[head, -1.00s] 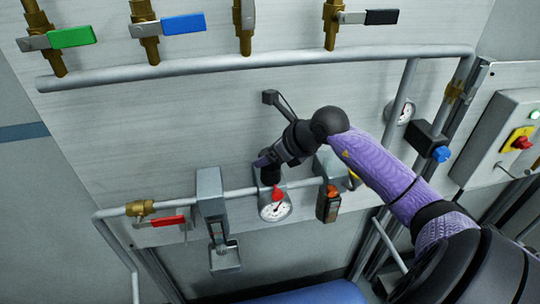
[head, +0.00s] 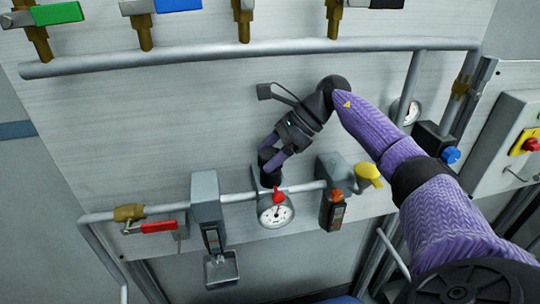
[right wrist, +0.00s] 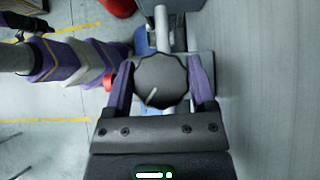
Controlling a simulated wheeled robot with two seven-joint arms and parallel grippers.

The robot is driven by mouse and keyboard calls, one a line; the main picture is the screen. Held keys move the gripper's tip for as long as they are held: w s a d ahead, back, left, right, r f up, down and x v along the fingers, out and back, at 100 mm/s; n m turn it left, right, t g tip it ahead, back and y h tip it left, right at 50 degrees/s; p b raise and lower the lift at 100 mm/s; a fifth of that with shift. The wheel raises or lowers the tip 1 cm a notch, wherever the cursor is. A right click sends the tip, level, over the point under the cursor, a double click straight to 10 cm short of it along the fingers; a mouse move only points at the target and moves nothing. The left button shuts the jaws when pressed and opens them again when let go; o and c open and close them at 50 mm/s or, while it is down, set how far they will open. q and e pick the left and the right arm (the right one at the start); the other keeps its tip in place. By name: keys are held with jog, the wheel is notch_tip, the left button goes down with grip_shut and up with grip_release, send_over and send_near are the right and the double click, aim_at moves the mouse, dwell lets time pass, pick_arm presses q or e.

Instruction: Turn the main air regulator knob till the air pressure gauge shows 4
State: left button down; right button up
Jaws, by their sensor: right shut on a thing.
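The regulator knob is a dark, scalloped round knob (right wrist: 162,82) with a pale line on its top. It sits on top of the regulator on the grey pipe, and in the head view the knob (head: 270,160) is partly hidden by my fingers. My right gripper (head: 272,155) is shut on it, with one purple finger on each side in the right wrist view (right wrist: 161,88). The air pressure gauge (head: 275,213) is a white dial just below, with a red pointer piece at its top; its reading is too small to tell. My left gripper is not in view.
A red-handled valve (head: 158,227) is at the left. An upper pipe (head: 250,57) crosses above my arm.

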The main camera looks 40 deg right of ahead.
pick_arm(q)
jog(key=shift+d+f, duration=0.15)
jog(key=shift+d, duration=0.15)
pick_arm(e)
jog(key=shift+n+g, duration=0.4)
jog(key=shift+n, duration=0.2)
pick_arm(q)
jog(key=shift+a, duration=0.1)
pick_arm(e)
jog(key=o, duration=1.2)
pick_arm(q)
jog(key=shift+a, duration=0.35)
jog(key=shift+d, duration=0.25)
